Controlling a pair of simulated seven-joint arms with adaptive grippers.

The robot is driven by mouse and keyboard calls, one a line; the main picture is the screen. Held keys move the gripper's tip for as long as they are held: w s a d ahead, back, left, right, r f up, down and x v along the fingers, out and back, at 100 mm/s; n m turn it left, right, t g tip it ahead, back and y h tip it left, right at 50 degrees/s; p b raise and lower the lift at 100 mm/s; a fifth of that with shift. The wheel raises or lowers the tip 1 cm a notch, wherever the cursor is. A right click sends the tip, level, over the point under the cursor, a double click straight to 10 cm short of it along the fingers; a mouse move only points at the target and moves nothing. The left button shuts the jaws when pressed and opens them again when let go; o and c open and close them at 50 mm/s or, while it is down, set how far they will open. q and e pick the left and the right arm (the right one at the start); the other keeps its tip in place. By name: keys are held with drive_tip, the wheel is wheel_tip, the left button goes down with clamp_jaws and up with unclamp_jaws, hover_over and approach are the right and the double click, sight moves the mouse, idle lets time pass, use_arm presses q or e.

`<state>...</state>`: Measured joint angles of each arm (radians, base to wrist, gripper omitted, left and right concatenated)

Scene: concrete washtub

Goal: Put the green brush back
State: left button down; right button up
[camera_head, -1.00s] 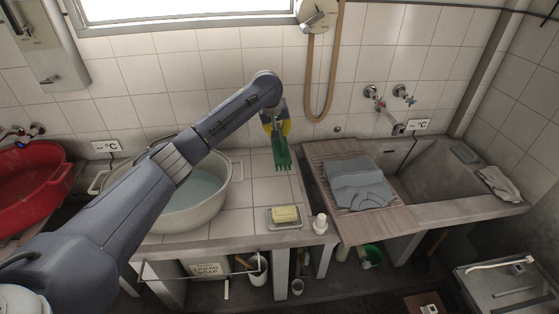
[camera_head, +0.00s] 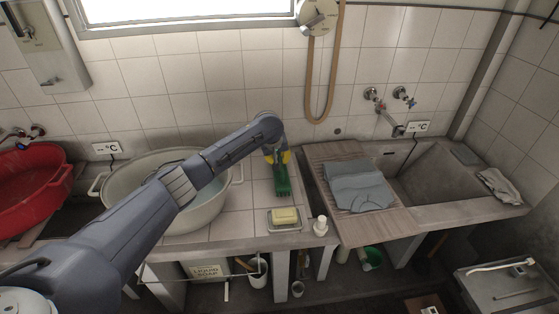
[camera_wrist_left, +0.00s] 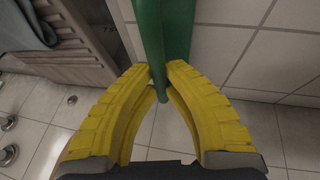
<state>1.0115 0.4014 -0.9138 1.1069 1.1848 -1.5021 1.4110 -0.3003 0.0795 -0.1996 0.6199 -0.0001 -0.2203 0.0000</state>
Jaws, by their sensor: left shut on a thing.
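The green brush (camera_head: 283,184) is in the yellow fingers of my left gripper (camera_head: 279,160). It hangs from the fingertips over the tiled counter (camera_head: 238,222), between the round basin and the wooden washboard. I cannot tell if its lower end touches the tiles. In the left wrist view the yellow fingers (camera_wrist_left: 160,80) are closed around the green handle (camera_wrist_left: 164,35), whose end pokes out between them. The brush's bristles are not clear to see. My right gripper is not in view.
A large pale basin of water (camera_head: 196,222) stands left of the brush. A soap dish with yellow soap (camera_head: 285,215) and a white bottle (camera_head: 320,226) are at the counter's front edge. A washboard (camera_head: 323,152) with grey cloth (camera_head: 358,187) lies right.

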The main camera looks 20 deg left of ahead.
use_arm(q)
drive_tip(key=shift+f, duration=0.2)
drive_tip(key=shift+f, duration=0.2)
drive_tip(key=c, duration=1.5)
unclamp_jaws()
drive_tip(key=shift+c, duration=0.2)
drive_tip(key=v, duration=1.2)
drive_tip(key=shift+r, duration=0.15)
